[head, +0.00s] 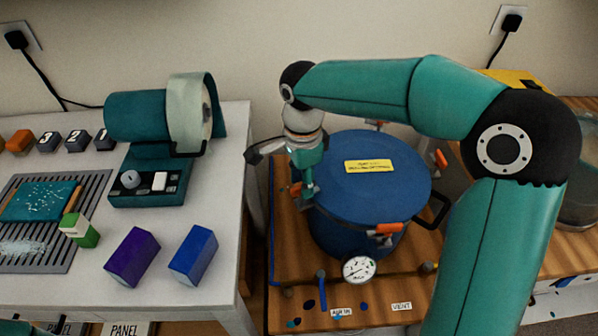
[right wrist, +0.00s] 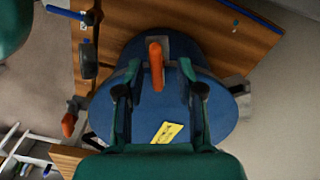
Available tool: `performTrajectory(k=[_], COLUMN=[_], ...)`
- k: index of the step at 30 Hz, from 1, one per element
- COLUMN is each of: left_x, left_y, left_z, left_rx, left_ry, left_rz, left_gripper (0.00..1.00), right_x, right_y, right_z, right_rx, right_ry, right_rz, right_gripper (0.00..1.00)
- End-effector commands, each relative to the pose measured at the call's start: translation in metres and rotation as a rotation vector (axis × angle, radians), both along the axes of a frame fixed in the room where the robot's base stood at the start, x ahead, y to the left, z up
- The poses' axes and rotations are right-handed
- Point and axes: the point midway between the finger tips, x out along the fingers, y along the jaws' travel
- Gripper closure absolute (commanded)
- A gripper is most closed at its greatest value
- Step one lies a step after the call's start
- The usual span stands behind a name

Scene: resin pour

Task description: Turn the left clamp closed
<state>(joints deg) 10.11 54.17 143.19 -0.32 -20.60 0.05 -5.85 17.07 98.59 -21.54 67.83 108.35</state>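The blue pot (head: 370,195) stands on the wooden bench with its lid on and orange-handled clamps around its rim. The left clamp (head: 296,189) is mostly hidden behind my right gripper (head: 308,192) in the head view. In the right wrist view its orange handle (right wrist: 156,66) lies between the two fingers of my right gripper (right wrist: 156,75), with a visible gap on each side. The gripper is open and points down at the pot's left rim. The front clamp (head: 385,231) also shows in the right wrist view (right wrist: 69,124).
A pressure gauge (head: 359,269) sits at the pot's front, above the bench labels. The right clamp (head: 440,159) and back clamp (head: 376,124) are on the far rim. A white table (head: 205,284) with a teal machine (head: 150,180) stands to the left, across a gap.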

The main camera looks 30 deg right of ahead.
Motion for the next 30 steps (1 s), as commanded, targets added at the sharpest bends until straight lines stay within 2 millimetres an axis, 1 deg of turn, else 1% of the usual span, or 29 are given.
performTrajectory(k=[5,8,15,19,24,30], left_x=[0.0,0.0,0.0,0.0,0.0,0.0], left_y=[0.0,0.0,0.0,0.0,0.0,0.0], left_z=[0.0,0.0,0.0,0.0,0.0,0.0], left_rx=[0.0,0.0,0.0,0.0,0.0,0.0], left_ry=[0.0,0.0,0.0,0.0,0.0,0.0], left_rz=[0.0,0.0,0.0,0.0,0.0,0.0], left_gripper=[0.6,0.6,0.6,0.6,0.6,0.6], right_x=[0.001,0.001,0.003,0.003,0.003,0.003], right_y=[0.0,0.0,0.0,0.0,0.0,0.0], right_z=[0.015,0.032,0.08,0.101,0.116,0.119], right_rx=[0.0,0.002,0.002,0.002,0.002,0.002], right_ry=[-0.004,-0.004,-0.006,-0.005,-0.003,-0.001], right_rz=[0.0,0.0,0.0,0.0,0.001,0.0], right_gripper=[0.62,0.62,0.62,0.62,0.62,0.62])
